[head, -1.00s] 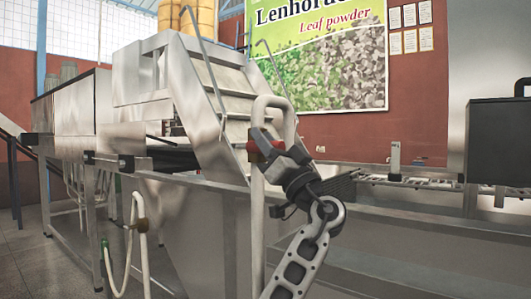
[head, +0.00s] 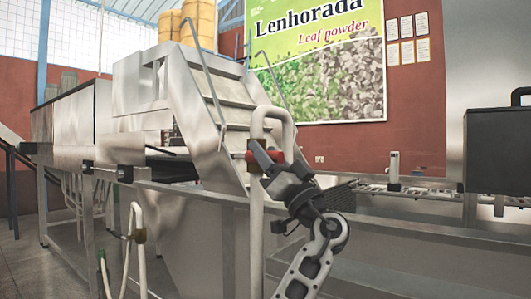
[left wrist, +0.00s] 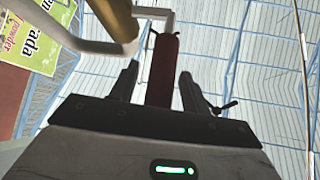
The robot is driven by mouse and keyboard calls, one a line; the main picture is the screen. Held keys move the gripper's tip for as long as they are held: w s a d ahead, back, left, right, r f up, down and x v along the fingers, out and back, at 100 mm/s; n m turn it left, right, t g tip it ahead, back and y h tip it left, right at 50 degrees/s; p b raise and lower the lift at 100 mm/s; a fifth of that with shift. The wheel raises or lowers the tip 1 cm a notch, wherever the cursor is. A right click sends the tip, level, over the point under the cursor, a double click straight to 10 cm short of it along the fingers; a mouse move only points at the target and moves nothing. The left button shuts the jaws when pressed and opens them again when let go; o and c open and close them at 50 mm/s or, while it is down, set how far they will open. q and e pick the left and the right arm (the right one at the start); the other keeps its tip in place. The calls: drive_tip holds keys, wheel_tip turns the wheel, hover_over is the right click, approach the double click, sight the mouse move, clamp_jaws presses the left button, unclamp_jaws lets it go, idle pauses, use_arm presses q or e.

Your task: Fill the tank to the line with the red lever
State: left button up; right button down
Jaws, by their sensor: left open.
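The red lever (head: 253,157) is on a pale upright pipe (head: 257,225) with a bent top, in the middle of the head view. My left gripper (head: 268,158) is at the lever, just right of the pipe, and partly hides it. In the left wrist view the lever's long red handle (left wrist: 163,70) lies between the two dark fingers of my open left gripper (left wrist: 159,76), with gaps on both sides. A large steel tank body (head: 190,225) stands left of and behind the pipe. I cannot make out a fill line. My right gripper is out of view.
A steel rail (head: 200,193) runs across in front of the machine. Steel steps (head: 225,100) rise behind the pipe. A second hose (head: 137,215) hangs at the left. A conveyor (head: 430,190) and a dark box (head: 500,150) are at the right.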

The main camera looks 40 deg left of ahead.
use_arm(q)
drive_tip(key=s+d+f, duration=0.1)
drive_tip(key=d, duration=0.6)
drive_tip(key=s+d+f, duration=0.1)
drive_tip(key=d, duration=0.7)
drive_tip(key=shift+s+f, duration=0.25)
drive_tip(key=shift+f, duration=0.05)
drive_tip(key=shift+a, duration=0.1)
